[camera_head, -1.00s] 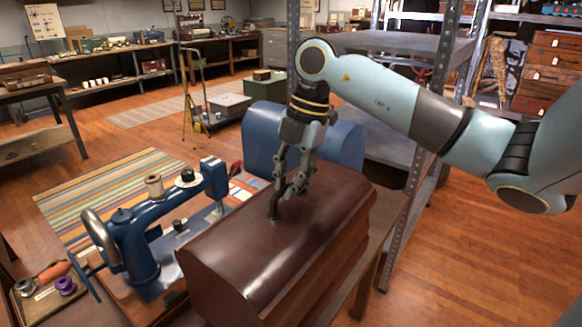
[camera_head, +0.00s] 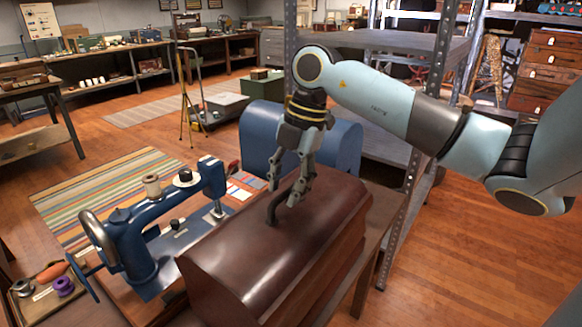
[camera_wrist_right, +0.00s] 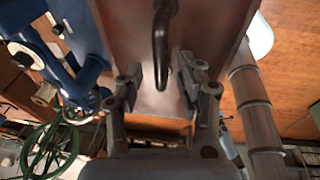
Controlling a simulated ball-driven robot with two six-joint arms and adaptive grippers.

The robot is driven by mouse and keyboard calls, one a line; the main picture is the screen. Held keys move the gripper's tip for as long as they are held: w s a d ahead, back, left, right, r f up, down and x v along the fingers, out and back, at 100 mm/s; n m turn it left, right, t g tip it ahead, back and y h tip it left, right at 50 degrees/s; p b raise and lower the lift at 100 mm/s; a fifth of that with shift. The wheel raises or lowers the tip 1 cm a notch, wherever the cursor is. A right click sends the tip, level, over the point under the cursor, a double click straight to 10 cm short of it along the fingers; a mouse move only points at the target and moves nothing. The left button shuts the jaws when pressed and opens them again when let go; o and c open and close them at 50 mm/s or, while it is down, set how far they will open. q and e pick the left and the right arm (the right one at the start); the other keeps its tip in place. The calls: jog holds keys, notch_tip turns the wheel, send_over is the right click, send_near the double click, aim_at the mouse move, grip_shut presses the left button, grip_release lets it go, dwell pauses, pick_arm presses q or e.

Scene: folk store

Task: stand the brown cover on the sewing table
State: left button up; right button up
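The brown cover (camera_head: 285,255) is a dark, glossy, round-topped case with a dark handle (camera_head: 271,209) on top. It stands upright on the wooden sewing table (camera_head: 384,214), right of the blue sewing machine (camera_head: 140,235). My right gripper (camera_head: 284,192) is just above the cover's top, at the handle. In the right wrist view the fingers (camera_wrist_right: 162,85) are spread apart, with the handle (camera_wrist_right: 160,40) between them and a gap on both sides. My left gripper is not in view.
A blue rounded cover (camera_head: 335,140) stands behind the brown one. A metal shelf post (camera_head: 400,220) rises close to the right. Striped rug (camera_head: 100,190) and open floor lie beyond.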

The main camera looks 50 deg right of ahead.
jog(key=v, duration=1.1)
jog(key=shift+r+b, duration=0.3)
jog(key=shift+b, duration=0.1)
jog(key=shift+d, duration=0.1)
